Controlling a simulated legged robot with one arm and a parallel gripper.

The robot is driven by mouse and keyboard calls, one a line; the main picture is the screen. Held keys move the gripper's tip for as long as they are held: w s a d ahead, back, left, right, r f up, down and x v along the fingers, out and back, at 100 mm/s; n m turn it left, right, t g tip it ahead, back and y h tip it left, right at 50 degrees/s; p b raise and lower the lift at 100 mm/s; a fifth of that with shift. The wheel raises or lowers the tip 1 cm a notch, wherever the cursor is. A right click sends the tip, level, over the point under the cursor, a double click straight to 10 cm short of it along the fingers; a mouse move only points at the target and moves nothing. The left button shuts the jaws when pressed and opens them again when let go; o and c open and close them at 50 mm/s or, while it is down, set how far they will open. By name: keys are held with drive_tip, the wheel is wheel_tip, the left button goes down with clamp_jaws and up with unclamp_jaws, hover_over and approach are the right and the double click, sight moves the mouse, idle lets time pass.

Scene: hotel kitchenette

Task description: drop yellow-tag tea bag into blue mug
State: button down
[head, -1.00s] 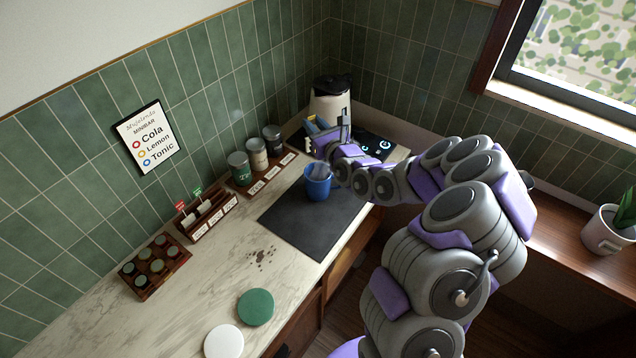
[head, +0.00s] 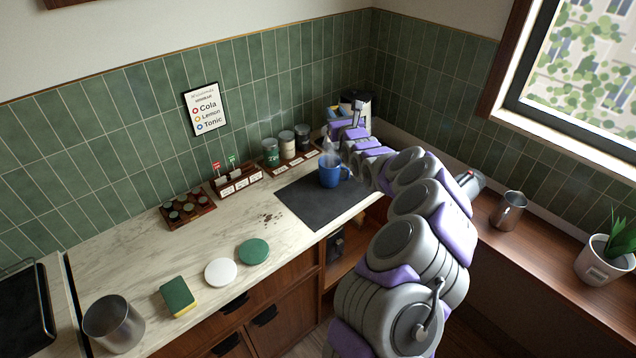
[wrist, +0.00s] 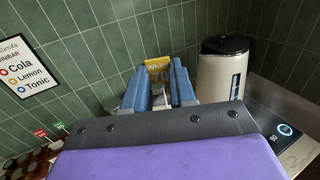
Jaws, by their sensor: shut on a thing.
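A blue mug (head: 330,176) stands upright on the dark mat, with its handle to the right and steam above it. My gripper (head: 336,113) is up behind the mug in the head view, near the kettle. In the wrist view my gripper (wrist: 158,80) has its blue fingers close together, with the yellow tag (wrist: 157,63) reading "White" between their tips. The gripper is shut on this tea bag. The bag below the tag is mostly hidden by the fingers. The mug is out of the wrist view.
The kettle (wrist: 222,75) stands right of my fingers in the wrist view. Canisters (head: 287,146) line the wall left of the mat (head: 312,210). A tea box (head: 236,181) with red and green tags is farther left. Coasters (head: 221,272) and a sponge (head: 178,297) lie nearer.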

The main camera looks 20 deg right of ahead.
wheel_tip(320, 180, down, 6)
drive_tip(key=b, duration=0.2)
drive_tip(key=shift+d, duration=0.25)
drive_tip(key=c, duration=1.4)
unclamp_jaws()
drive_tip(key=o, duration=0.6)
drive_tip(key=shift+d+f, duration=0.1)
drive_tip(key=shift+d, duration=0.5)
drive_tip(key=shift+c, duration=0.2)
drive_tip(key=s+a+p, duration=0.1)
drive_tip(key=s+p, duration=0.2)
drive_tip(key=s, duration=1.4)
drive_tip(key=shift+a, duration=0.35)
drive_tip(key=shift+s, duration=0.1)
